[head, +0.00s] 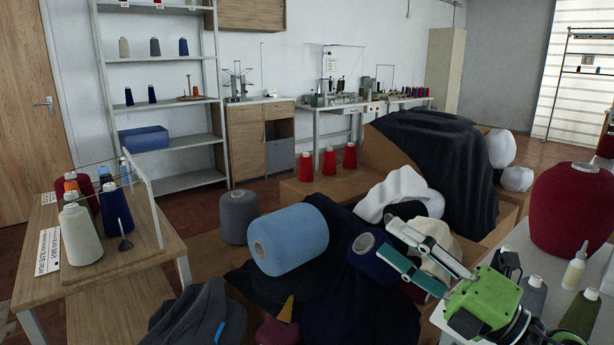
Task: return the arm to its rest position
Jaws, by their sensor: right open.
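My right gripper (388,238) is at the lower right, with a green body and two long fingers, one teal-edged and one pale. The fingers are spread apart and nothing shows between them. They point up and left, in front of the heap of dark cloth, a navy cone (365,243) and white cloth (402,190). Whether they touch any of these I cannot tell. My left gripper is not in the picture.
A white table (530,243) at the right holds a large dark red cone (572,210), a glue bottle (574,268) and cones close by my right arm. A large light blue cone (300,238) lies on the heap. A wooden table (110,262) with several cones stands left.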

